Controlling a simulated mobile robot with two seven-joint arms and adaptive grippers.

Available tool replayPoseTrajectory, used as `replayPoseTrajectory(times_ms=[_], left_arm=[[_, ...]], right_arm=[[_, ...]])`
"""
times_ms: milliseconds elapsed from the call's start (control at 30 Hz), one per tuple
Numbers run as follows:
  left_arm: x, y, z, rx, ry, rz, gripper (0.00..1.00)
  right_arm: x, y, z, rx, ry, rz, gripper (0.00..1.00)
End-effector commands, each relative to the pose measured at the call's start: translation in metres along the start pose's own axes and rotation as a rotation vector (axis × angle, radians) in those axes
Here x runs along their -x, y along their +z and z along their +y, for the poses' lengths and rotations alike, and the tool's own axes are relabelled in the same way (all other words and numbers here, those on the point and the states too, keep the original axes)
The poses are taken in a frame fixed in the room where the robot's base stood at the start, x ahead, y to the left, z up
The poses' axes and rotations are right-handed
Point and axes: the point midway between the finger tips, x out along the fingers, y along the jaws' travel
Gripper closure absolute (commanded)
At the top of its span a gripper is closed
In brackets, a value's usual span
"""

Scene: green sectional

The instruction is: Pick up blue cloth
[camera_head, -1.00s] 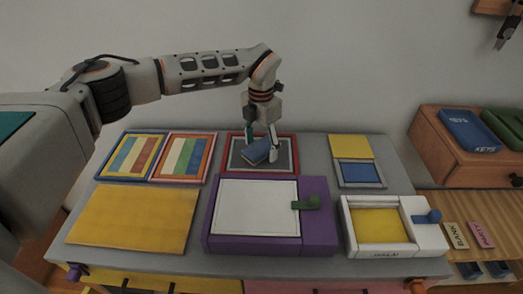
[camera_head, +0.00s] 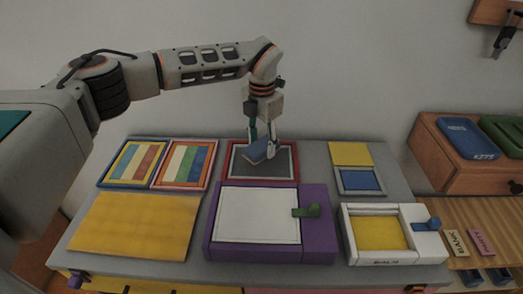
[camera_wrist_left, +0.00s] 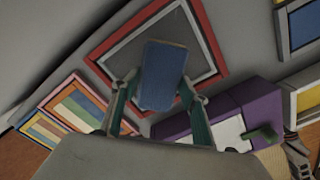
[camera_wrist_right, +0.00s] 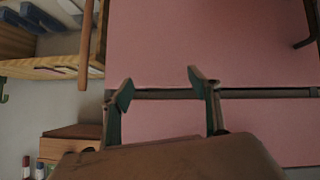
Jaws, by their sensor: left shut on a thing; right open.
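The blue cloth (camera_head: 258,152) is a small folded blue block with a pale edge. My left gripper (camera_head: 262,146) is shut on it, over the red-framed grey tray (camera_head: 287,163) at the back middle of the table. In the left wrist view the cloth (camera_wrist_left: 163,75) sits between the fingers of my left gripper (camera_wrist_left: 158,100), tilted, with the tray behind it. I cannot tell whether the cloth touches the tray. My right gripper (camera_wrist_right: 160,85) is open and empty in the right wrist view, in front of a pink surface.
A purple box with a white panel (camera_head: 258,213) stands just in front of the tray. A white box with a yellow inside (camera_head: 378,230) is at right, and a yellow mat (camera_head: 133,225) at left. Striped framed boards (camera_head: 133,163) lie at back left. The wall is close behind.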

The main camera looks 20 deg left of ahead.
Motion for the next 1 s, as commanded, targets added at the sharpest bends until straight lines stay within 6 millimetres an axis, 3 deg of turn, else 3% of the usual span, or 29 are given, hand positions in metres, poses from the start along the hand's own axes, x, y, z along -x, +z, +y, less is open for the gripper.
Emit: replayPoseTrajectory(times_ms=[33,300,500,700,1000], left_arm=[[0.017,0.001,0.001,0.001,0.004,-0.006,0.77],[0.093,0.001,0.000,0.000,0.005,-0.008,0.77],[0.135,0.001,0.000,0.001,0.004,-0.005,0.77],[0.158,0.000,0.000,0.000,0.001,-0.002,0.77],[0.163,0.000,0.000,0.000,0.000,-0.001,0.77]], right_arm=[[0.001,-0.004,0.001,-0.001,0.000,0.004,0.39],[0.005,-0.012,0.000,-0.010,-0.003,0.013,0.39],[0.007,-0.015,-0.001,-0.015,-0.006,0.015,0.39],[0.009,-0.012,-0.003,-0.017,-0.010,0.008,0.39],[0.010,-0.007,-0.005,-0.019,-0.014,-0.002,0.39]])
